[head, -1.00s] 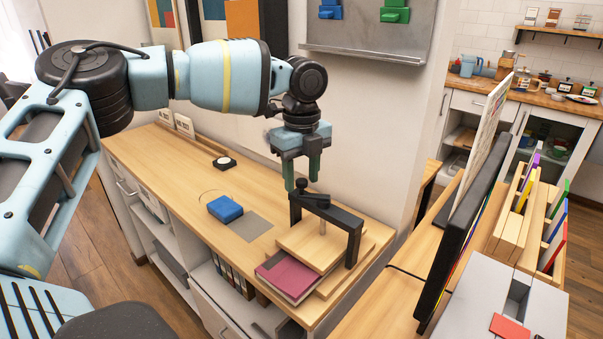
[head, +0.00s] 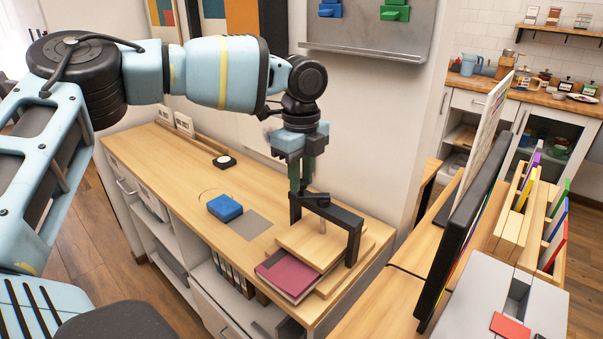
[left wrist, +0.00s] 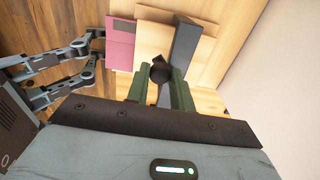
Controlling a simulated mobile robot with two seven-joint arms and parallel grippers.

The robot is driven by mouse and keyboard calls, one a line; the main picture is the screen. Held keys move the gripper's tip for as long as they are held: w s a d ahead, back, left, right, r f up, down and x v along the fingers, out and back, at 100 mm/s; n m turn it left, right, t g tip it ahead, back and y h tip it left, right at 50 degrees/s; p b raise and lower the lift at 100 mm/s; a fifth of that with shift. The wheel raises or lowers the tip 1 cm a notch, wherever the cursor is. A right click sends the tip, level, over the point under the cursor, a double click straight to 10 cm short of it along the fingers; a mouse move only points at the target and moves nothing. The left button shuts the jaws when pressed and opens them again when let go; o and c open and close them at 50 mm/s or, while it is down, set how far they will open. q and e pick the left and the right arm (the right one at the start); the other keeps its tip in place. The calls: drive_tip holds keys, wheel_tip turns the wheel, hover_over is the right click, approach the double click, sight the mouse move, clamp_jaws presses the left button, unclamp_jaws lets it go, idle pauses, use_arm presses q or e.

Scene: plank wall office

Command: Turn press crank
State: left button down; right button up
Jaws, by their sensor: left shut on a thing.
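The press stands at the right end of the wooden counter, with a black bridge frame (head: 352,232) over light wooden boards (head: 310,243). A dark crank (head: 318,200) sits on top of the frame. My left gripper (head: 302,188) points straight down, its green fingers shut on the crank's knob, which they mostly hide in the head view. In the left wrist view, the dark round knob (left wrist: 160,72) shows between the fingers, with the black frame (left wrist: 184,45) beyond it.
A pink book (head: 288,275) sticks out from the press boards toward the front. A black monitor (head: 462,240) stands to the right. The counter's left part is mostly clear.

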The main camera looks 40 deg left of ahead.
use_arm(q)
drive_tip(key=d+n, duration=0.2)
drive_tip(key=n, duration=0.5)
drive_tip(key=d+n+b, duration=0.1)
drive_tip(key=d+n, duration=0.2)
drive_tip(key=n, duration=0.5)
drive_tip(key=w+d+n+b, duration=0.1)
drive_tip(key=d+n, duration=0.2)
drive_tip(key=n, duration=0.4)
drive_tip(key=shift+n, duration=0.4)
drive_tip(key=n, duration=0.1)
drive_tip(key=w+n, duration=0.1)
drive_tip(key=n, duration=0.1)
drive_tip(key=n+b, duration=0.1)
drive_tip(key=shift+w+d+n, duration=0.25)
drive_tip(key=shift+w+n, duration=0.05)
drive_tip(key=shift+w, duration=0.1)
drive_tip(key=w+n, duration=0.1)
drive_tip(key=n, duration=0.1)
drive_tip(key=shift+n, duration=0.4)
drive_tip(key=w+n, duration=0.1)
drive_tip(key=n, duration=0.1)
drive_tip(key=a+n, duration=0.1)
drive_tip(key=n, duration=0.1)
drive_tip(key=w+n, duration=0.1)
drive_tip(key=n, duration=0.2)
drive_tip(key=shift+w+a+r, duration=0.1)
drive_tip(key=shift+w+a, duration=0.15)
drive_tip(key=shift+w, duration=0.1)
